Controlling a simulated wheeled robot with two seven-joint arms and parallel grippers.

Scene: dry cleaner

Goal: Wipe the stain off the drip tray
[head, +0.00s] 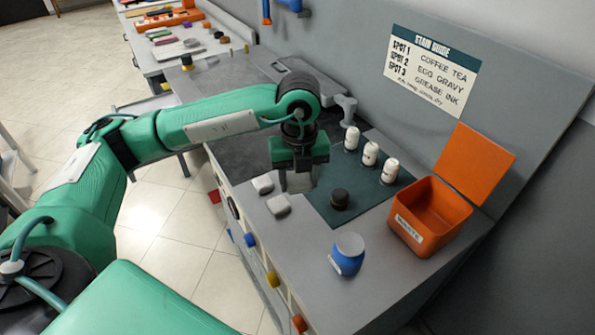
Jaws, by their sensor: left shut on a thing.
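My left gripper (297,181) points down over the counter, at the left edge of a dark green mat (335,215). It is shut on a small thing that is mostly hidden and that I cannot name. A dark grey flat panel (236,140) lies on the counter behind my arm and may be the drip tray; my arm covers part of it. I cannot make out a stain. Two light grey pads (262,184) lie on the counter left of the mat. My right gripper is not in view.
On the mat stand three white bottles (370,154) and a dark round knob-like thing (340,198). An open orange box (430,205) and a blue cup (348,253) stand to the right. A stain guide (432,70) hangs on the wall. The front right counter is clear.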

